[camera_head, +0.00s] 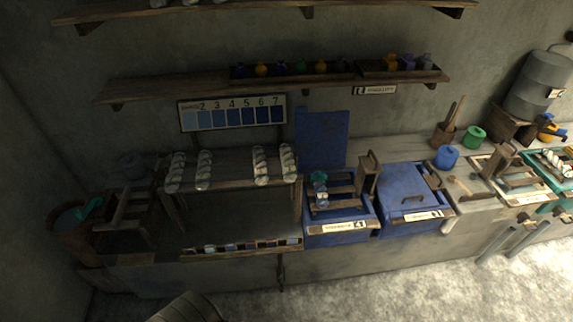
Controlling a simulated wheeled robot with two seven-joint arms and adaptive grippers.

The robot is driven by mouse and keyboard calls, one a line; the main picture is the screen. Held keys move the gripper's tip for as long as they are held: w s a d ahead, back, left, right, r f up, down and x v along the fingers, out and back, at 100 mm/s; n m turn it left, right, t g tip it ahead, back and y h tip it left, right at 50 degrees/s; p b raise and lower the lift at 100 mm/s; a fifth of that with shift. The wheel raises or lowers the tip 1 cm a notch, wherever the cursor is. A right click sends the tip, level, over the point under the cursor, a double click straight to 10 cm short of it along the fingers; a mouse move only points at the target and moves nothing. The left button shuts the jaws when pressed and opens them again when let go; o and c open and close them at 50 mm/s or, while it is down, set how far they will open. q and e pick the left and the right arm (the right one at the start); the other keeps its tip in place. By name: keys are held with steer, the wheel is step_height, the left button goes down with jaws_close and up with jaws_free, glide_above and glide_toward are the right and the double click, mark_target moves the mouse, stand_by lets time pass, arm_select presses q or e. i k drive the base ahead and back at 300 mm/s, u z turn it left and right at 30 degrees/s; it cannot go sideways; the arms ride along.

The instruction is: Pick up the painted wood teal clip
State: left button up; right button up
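A small teal object (318,177) sits at the back left of the wooden frame on the open blue vat, right of centre; it may be the painted clip, but it is too small to tell. Another, longer teal piece (92,208) leans over the rim of a dark round tub (68,217) at the far left. I cannot tell which of the two is the clip. Neither of my grippers shows in the head view.
White skeins (203,170) hang on a wooden rack left of the open blue vat (337,237). A closed blue vat (405,195) stands to its right. A low tray of small pots (240,247) lies in front. Shelves (170,87) hang above. The pale floor (400,285) looks clear.

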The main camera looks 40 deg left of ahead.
mark_target(319, 177)
steer(key=u, duration=1.05)
steer(key=i, duration=1.05)
steer(key=u, duration=1.25)
